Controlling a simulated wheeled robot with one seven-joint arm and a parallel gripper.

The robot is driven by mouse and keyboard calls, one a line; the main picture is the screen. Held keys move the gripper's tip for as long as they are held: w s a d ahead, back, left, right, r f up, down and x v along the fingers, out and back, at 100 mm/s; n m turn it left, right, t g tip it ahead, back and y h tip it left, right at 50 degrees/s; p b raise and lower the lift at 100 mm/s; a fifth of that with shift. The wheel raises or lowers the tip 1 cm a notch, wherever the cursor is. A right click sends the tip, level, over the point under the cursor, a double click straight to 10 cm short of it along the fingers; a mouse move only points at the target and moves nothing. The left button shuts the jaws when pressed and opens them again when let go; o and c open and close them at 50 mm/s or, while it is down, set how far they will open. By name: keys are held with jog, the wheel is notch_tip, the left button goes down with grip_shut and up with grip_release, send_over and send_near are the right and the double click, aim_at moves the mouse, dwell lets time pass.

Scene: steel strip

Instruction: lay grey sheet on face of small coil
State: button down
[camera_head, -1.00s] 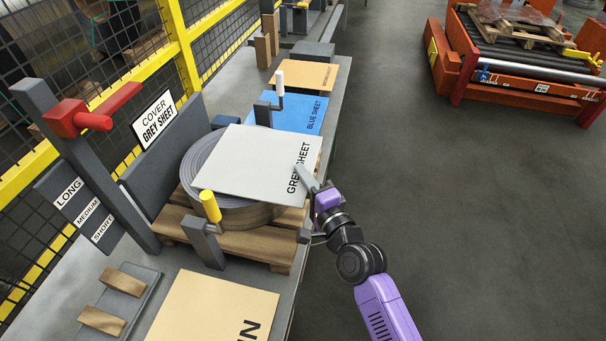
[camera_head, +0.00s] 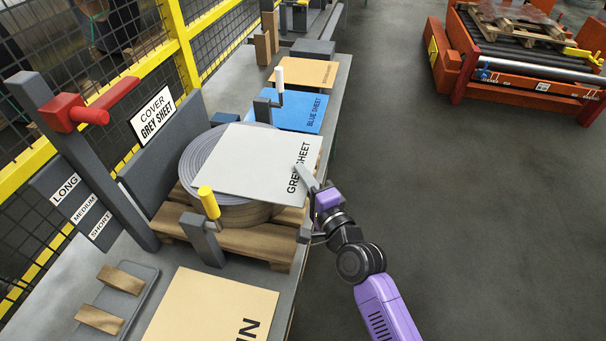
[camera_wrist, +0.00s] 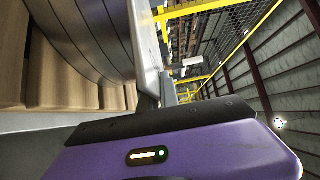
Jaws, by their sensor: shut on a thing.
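The grey sheet (camera_head: 255,160), a pale square marked "GREY SHEET", lies over the upper face of the small coil (camera_head: 200,166). The coil rests flat on a wooden pallet (camera_head: 233,240), and its left part shows uncovered. The sheet sits off to the right of the coil. My gripper (camera_head: 306,180) is shut on the sheet's right edge. In the wrist view the sheet (camera_wrist: 144,45) shows edge-on beside the coil's wound side (camera_wrist: 90,35), with a dark finger (camera_wrist: 148,103) at it. I cannot tell whether the sheet touches the coil's face all over.
Clamp posts with a yellow handle (camera_head: 208,202) and a white handle (camera_head: 279,80) stand around the coil. A blue sheet (camera_head: 300,112) and a tan sheet (camera_head: 210,305) lie on the bench. A red-armed post (camera_head: 80,112) stands left.

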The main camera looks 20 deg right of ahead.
jog(key=shift+f, duration=0.1)
jog(key=c, duration=1.5)
grip_release()
jog(key=shift+s+d+b, duration=0.15)
jog(key=shift+s+b, duration=0.25)
jog(key=shift+s, duration=1.55)
jog(key=shift+s+d+b, duration=0.1)
jog(key=shift+s+b, duration=0.25)
jog(key=shift+s, duration=1.6)
